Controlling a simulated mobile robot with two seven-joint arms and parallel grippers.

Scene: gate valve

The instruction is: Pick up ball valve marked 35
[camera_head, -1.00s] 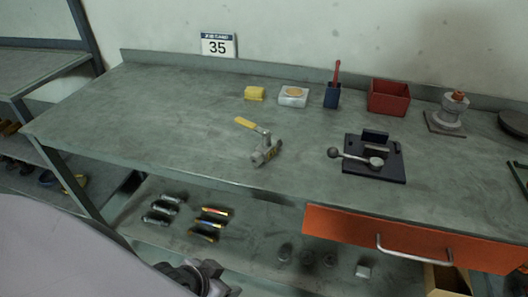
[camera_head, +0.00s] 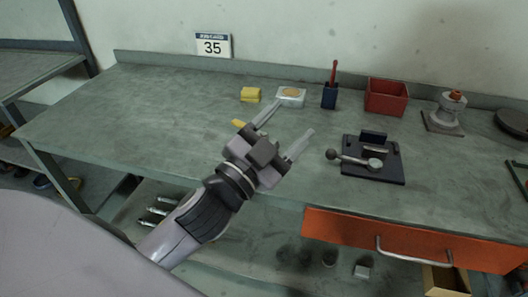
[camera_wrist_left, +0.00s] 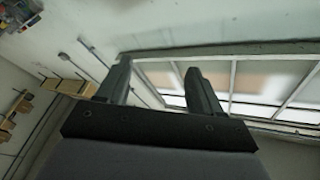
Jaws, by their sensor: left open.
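The ball valve shows only as the tip of its yellow handle (camera_head: 238,123) in the head view; my left gripper and wrist hide the rest of it. A sign marked 35 (camera_head: 213,45) stands at the back edge of the grey workbench (camera_head: 150,110). My left gripper (camera_head: 288,124) is open and empty, above the bench in front of the valve, its fingers pointing up and right. The left wrist view shows its two fingers (camera_wrist_left: 157,82) apart, facing the wall and window, with no valve in sight. My right gripper is not in view.
A yellow sponge (camera_head: 251,94), a white box (camera_head: 291,96), a blue holder (camera_head: 330,96) and a red bin (camera_head: 386,97) stand along the back. A dark fixture with a lever (camera_head: 372,160) sits right of my gripper. The bench's left part is clear.

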